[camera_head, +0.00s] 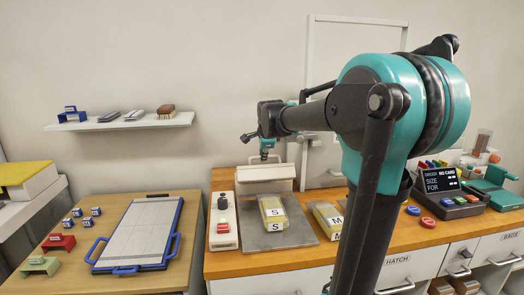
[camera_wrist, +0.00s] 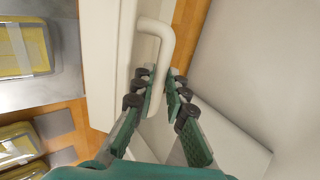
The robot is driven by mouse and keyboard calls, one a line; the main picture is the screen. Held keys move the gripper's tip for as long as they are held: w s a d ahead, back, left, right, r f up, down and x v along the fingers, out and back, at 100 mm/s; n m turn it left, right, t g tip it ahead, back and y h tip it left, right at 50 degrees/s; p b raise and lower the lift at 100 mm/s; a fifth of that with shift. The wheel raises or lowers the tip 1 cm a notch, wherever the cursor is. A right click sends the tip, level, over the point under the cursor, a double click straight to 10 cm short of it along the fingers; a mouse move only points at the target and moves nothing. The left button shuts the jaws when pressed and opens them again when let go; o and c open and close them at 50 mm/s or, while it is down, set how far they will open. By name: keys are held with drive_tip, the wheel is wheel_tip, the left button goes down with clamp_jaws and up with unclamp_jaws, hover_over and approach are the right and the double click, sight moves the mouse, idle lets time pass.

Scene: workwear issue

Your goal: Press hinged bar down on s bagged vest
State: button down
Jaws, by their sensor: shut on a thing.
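The S bagged vest (camera_head: 272,210), yellow with a clear bag and white S labels, lies on a grey metal plate (camera_head: 300,232). The cream hinged bar (camera_head: 265,174) is at the plate's back edge, behind the vest and apart from it; its exact tilt is hard to tell. My gripper (camera_head: 264,152) is at the bar's top, shut on its cream handle. The wrist view shows my green fingers (camera_wrist: 165,93) on both sides of the curved handle (camera_wrist: 158,30). A yellow bagged vest (camera_wrist: 18,50) lies at left there, beside the bar (camera_wrist: 105,60).
An M bagged vest (camera_head: 326,214) lies to the right, partly behind my arm. A display (camera_head: 440,180) stands further right. A blue-framed board (camera_head: 140,232) lies on the left table.

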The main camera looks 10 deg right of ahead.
sight(265, 177)
drive_tip(key=s+f+t, duration=0.1)
drive_tip(key=s+t, duration=0.1)
drive_tip(key=s+f+t, duration=0.2)
drive_tip(key=shift+f+t, duration=0.1)
drive_tip(key=shift+t, duration=0.2)
drive_tip(key=shift+s+f+t, duration=0.75)
drive_tip(key=shift+f+t, duration=0.3)
drive_tip(key=shift+t, duration=0.15)
drive_tip(key=shift+s+f, duration=0.35)
drive_tip(key=shift+f, duration=0.35)
drive_tip(key=shift+s+f, duration=0.15)
drive_tip(key=shift+f, duration=0.05)
drive_tip(key=c, duration=1.9)
unclamp_jaws()
drive_tip(key=shift+o, duration=0.5)
drive_tip(key=shift+r, duration=0.1)
